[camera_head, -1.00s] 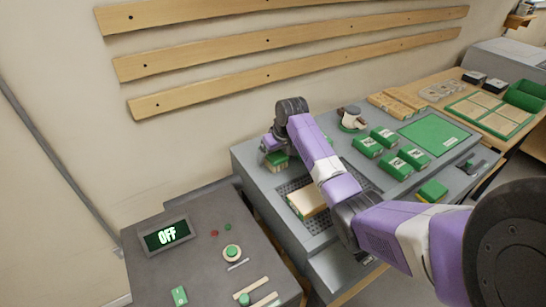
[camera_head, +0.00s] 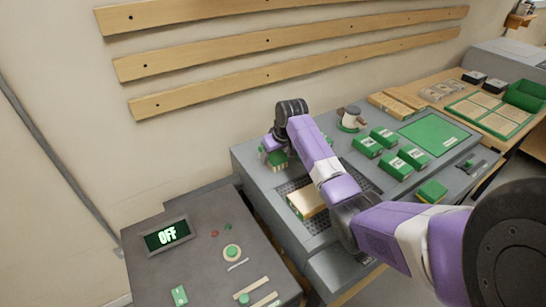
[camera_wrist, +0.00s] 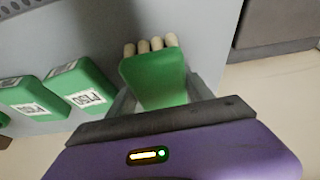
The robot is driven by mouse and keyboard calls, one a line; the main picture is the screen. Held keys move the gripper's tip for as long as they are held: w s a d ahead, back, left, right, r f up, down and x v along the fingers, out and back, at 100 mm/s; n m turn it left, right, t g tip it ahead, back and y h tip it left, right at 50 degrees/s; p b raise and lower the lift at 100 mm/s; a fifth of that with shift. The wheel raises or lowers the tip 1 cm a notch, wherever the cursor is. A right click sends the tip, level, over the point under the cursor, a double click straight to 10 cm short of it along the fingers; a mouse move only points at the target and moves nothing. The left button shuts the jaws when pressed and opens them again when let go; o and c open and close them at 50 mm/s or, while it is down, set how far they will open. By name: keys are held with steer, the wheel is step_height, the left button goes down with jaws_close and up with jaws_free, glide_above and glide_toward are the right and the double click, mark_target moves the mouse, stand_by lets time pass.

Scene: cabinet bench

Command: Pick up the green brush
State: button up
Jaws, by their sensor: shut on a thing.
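The green brush (camera_wrist: 153,78) has a flat green body and a row of pale bristle tufts. In the wrist view it sits between the two fingers of my gripper (camera_wrist: 160,95), which is shut on it. In the head view the brush (camera_head: 278,161) shows under my gripper (camera_head: 274,153) at the back left of the grey bench (camera_head: 252,165). The fingers are partly hidden there by the wrist. I cannot tell how far the bristles are above the bench top.
A wood-coloured block with green sides (camera_head: 306,202) lies on the dark grate beneath my arm. Several green labelled boxes (camera_head: 390,137), a green mat (camera_head: 433,135) and a green block (camera_head: 432,190) are to the right.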

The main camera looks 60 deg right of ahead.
steer(key=shift+r, duration=0.15)
step_height(320, 180, up, 20)
steer(key=b, duration=0.2)
steer(key=shift+r, duration=0.15)
